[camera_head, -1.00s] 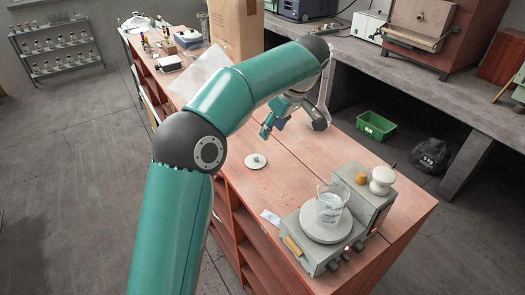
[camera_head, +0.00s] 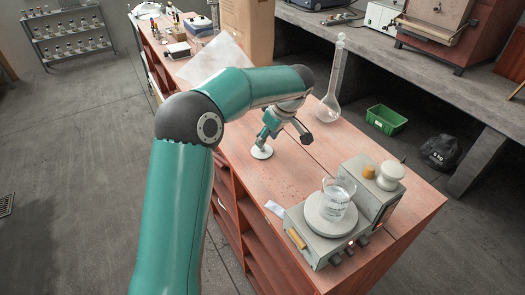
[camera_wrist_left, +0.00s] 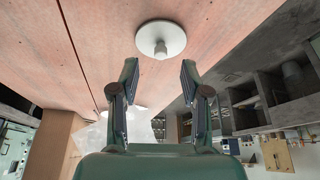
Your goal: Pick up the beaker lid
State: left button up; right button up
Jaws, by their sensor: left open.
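The beaker lid (camera_head: 262,152) is a small white disc with a knob, lying flat on the reddish bench top. In the left wrist view the lid (camera_wrist_left: 161,40) lies ahead of the fingertips, centred between them. My left gripper (camera_head: 265,139) is open and empty, with its fingers just above and beside the lid in the head view. The left fingers (camera_wrist_left: 160,72) stand wide apart in the wrist view, with nothing between them. A glass beaker with clear liquid (camera_head: 337,197) stands uncovered on the round plate of a grey hotplate (camera_head: 327,226). My right gripper is not seen.
A tall glass flask (camera_head: 332,95) stands on the bench beyond my left gripper. A cardboard box (camera_head: 248,30) and a pale sheet (camera_head: 208,62) are farther back. A white slip (camera_head: 275,208) lies by the hotplate. A green bin (camera_head: 386,119) is on the floor.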

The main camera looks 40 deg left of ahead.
pick_arm(q)
jog(key=shift+p+x, duration=0.4)
jog(key=shift+x, duration=1.95)
grip_shut()
